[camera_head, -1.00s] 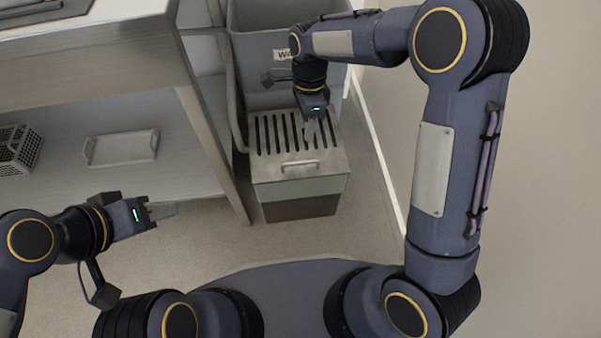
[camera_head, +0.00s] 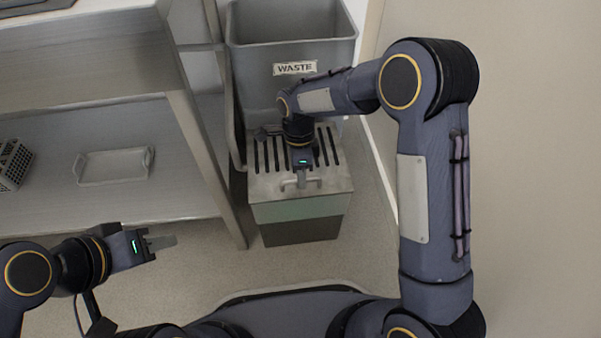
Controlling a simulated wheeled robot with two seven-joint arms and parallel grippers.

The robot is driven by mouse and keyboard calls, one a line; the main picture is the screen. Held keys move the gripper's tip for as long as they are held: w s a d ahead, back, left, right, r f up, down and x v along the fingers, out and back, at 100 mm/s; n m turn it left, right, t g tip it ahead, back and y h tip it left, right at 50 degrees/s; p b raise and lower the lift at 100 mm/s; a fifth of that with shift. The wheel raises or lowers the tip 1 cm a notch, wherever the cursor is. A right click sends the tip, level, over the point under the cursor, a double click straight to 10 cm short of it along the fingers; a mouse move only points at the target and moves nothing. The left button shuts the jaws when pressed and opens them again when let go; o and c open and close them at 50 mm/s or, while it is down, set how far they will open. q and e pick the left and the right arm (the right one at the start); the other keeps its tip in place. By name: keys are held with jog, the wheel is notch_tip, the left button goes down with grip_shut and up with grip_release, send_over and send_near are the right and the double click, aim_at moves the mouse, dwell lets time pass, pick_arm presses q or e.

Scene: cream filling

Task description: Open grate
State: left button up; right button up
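The grate (camera_head: 264,186) is the slotted metal lid on top of a box-shaped bin on the floor. It lies flat and closed, with a small bar handle (camera_head: 287,184) near its front edge. My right gripper (camera_head: 302,181) points down at the handle, its fingers at or just over the bar. Whether they touch or enclose it cannot be told, and the finger gap is hidden. The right wrist covers part of the slots. My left gripper (camera_head: 165,243) is well to the left, away from the grate, seen side-on; its finger gap is unclear.
A grey waste bin (camera_head: 293,52) labelled WASTE stands right behind the grate box. A metal shelf table (camera_head: 100,55) is on the left, with a tray (camera_head: 114,166) and a basket (camera_head: 14,163) on its lower shelf. A wall is on the right. Floor in front is clear.

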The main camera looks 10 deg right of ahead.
jog(key=shift+c, duration=0.3)
grip_shut()
pick_arm(q)
jog(key=shift+r, duration=0.15)
pick_arm(e)
jog(key=shift+r, duration=0.1)
